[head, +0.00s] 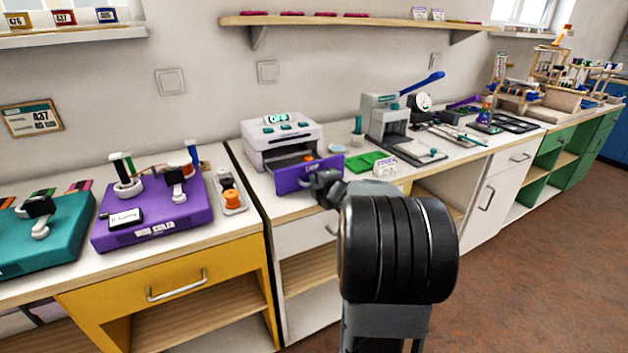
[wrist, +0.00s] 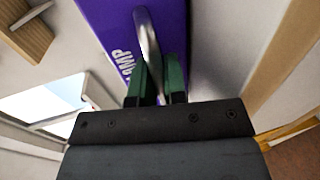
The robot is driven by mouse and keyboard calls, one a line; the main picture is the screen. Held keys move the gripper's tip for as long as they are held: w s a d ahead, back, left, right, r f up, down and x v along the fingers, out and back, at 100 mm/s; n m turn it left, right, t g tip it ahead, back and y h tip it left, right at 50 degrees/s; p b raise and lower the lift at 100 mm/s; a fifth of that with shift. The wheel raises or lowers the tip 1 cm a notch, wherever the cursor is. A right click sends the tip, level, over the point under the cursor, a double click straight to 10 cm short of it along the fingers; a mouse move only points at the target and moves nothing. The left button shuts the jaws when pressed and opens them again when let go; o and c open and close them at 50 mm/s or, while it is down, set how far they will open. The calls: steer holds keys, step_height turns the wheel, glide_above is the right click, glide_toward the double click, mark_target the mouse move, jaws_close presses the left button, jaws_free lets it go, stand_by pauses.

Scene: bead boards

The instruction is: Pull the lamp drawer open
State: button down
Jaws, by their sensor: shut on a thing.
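The lamp drawer has a purple front (head: 296,180) with white lettering, on the white machine (head: 262,143) with a green display. The front stands out from the machine's body, so the drawer is at least partly open. A small orange thing shows just behind the front's top edge. My gripper (head: 324,184) is at the right part of the front. In the wrist view, the green fingers of my gripper (wrist: 159,82) are shut on the silver handle (wrist: 148,38) of the purple front (wrist: 108,22). The fingers hide part of the handle.
A purple coiler board (head: 150,228) and a teal board (head: 45,240) stand on the left bench. A green mat (head: 366,162) and a grey press (head: 385,120) are right of the machine. A yellow drawer (head: 175,280) is below left. Floor at right is clear.

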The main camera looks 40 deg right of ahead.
steer(key=c, duration=1.2)
jaws_free()
steer(key=shift+p+v, duration=1.65)
steer(key=shift+v, duration=5.25)
steer(key=shift+w+r, duration=0.1)
